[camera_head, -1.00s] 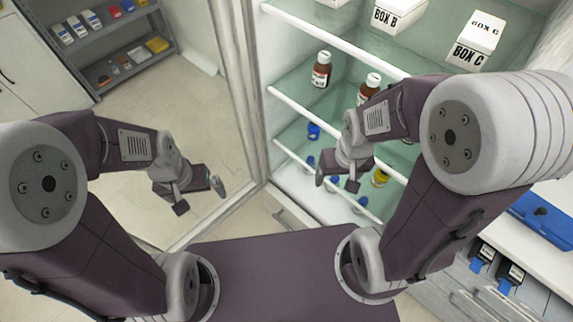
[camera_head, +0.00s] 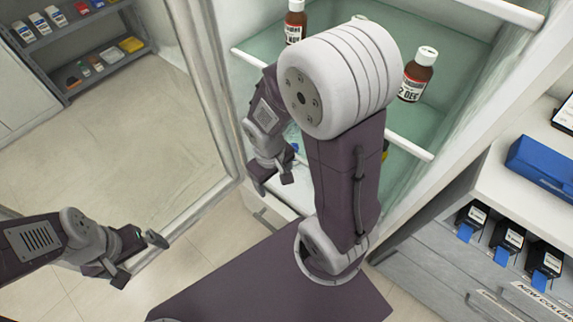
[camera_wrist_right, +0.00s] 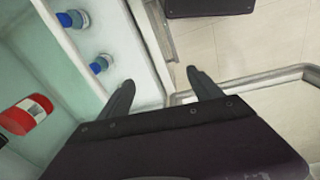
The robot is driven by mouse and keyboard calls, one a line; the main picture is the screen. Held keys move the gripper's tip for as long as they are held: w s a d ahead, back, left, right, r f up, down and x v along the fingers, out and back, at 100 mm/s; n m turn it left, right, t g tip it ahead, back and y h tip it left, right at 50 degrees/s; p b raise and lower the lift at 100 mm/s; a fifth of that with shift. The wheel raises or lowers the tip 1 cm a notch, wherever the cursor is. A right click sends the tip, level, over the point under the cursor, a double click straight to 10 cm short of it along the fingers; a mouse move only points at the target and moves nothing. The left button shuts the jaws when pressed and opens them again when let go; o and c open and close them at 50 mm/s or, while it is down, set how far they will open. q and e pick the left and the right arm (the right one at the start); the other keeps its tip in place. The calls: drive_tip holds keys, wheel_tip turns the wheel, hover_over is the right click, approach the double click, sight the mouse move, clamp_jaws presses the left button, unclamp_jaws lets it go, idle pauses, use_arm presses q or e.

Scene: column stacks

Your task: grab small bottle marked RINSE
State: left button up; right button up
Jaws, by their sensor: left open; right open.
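No label reading RINSE can be made out. In the right wrist view, two small bottles with blue caps, a nearer one (camera_wrist_right: 100,65) and a farther one (camera_wrist_right: 72,19), stand on the cabinet's lowest visible level, left of my right gripper (camera_wrist_right: 161,92). That gripper is open and empty, over the cabinet's front edge. In the head view my right gripper (camera_head: 272,184) is at the cabinet front, low down. My left gripper (camera_head: 136,258) is open and empty at the lower left, away from the cabinet. My right arm hides much of the lower shelves.
Brown bottles with white caps, a right one (camera_head: 417,76) and a left one (camera_head: 295,22), stand on the glass shelf above. A red, white-labelled container (camera_wrist_right: 26,114) lies at the left. A counter with a blue box (camera_head: 543,165) is to the right. Floor at left is clear.

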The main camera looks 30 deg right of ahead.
drive_tip(key=w+d+f+n+g+h+b, duration=0.1)
drive_tip(key=d+f+n+g+h+b, duration=0.15)
drive_tip(key=d+f+n+h, duration=0.35)
drive_tip(key=d+f+n+g+h+b, duration=0.1)
drive_tip(key=d+f+n+b, duration=0.25)
drive_tip(key=f, duration=0.55)
drive_tip(key=w+f+n+t+h, duration=0.1)
drive_tip(key=w+f+n+t, duration=0.1)
drive_tip(key=w+n+t, duration=0.1)
drive_tip(key=w+d+f+n+t+h, duration=0.1)
drive_tip(key=w+f+n+t+h, duration=0.1)
drive_tip(key=w+n, duration=0.3)
drive_tip(key=w+d+f+n+t+h, duration=0.1)
drive_tip(key=w+f+n+t, duration=0.3)
drive_tip(key=shift+w, duration=0.25)
drive_tip(key=b+x, duration=0.1)
drive_tip(key=x, duration=0.4)
drive_tip(key=b+x, duration=0.1)
drive_tip(key=x, duration=0.1)
drive_tip(key=b+x, duration=0.1)
drive_tip(key=x, duration=0.1)
drive_tip(key=shift+w+d+r, duration=0.1)
drive_tip(key=shift+d+r, duration=0.15)
drive_tip(key=shift+r, duration=0.05)
use_arm(q)
wheel_tip(320, 180, down, 12)
drive_tip(key=shift+r, duration=0.25)
